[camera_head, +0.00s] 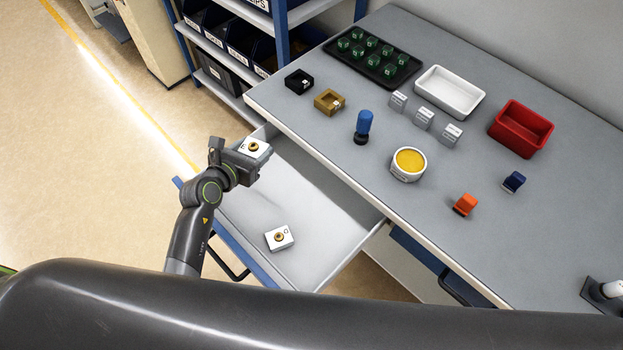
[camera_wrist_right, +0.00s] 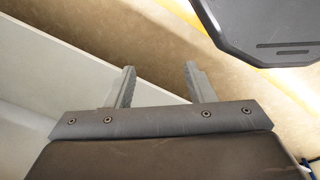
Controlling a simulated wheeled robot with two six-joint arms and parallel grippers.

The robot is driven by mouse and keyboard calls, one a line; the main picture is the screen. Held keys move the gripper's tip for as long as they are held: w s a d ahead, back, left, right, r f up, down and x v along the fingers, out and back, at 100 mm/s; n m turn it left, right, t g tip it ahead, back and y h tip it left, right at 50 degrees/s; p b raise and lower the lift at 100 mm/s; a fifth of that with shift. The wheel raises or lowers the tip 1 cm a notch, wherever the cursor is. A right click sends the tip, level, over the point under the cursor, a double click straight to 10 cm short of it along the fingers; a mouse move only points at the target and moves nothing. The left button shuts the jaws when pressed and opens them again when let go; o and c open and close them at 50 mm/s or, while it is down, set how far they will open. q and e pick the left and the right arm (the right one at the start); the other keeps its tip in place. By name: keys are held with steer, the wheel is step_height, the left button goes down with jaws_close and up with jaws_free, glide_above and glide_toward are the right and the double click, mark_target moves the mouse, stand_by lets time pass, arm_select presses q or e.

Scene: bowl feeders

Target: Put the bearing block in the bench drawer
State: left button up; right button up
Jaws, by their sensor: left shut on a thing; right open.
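A white bearing block (camera_head: 255,148) with a brass-coloured ring on top is held in my left gripper (camera_head: 246,156), which is shut on it. They are over the far left part of the open bench drawer (camera_head: 316,197); I cannot tell the height above its floor. A second, similar white block (camera_head: 279,238) with a brass ring lies in the near part of the drawer. My right gripper (camera_wrist_right: 158,90) shows in the right wrist view, open, with nothing between its fingers. In the head view I cannot make out the right gripper.
The grey bench top (camera_head: 440,225) carries a black tray (camera_head: 372,57) of green parts, a white bin (camera_head: 450,92), a red bin (camera_head: 521,129), a round yellow-filled dish (camera_head: 409,164) and several small blocks. A shelf rack (camera_head: 235,45) with dark bins stands behind the drawer.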

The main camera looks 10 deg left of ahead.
arm_select(q)
steer(key=d+f, duration=0.1)
steer(key=d, duration=0.1)
steer(key=shift+w+d+f+n+y, duration=0.3)
steer(key=shift+w+f+y, duration=0.1)
step_height(320, 180, down, 9)
steer(key=b, duration=0.3)
steer(key=shift+a+r, duration=0.1)
steer(key=shift+r, duration=0.05)
steer(key=shift+w+f, duration=0.1)
steer(key=shift+f, duration=0.2)
arm_select(e)
steer(key=f, duration=0.3)
steer(key=shift+s+a, duration=0.1)
steer(key=shift+s, duration=0.1)
arm_select(q)
steer(key=shift+b, duration=0.35)
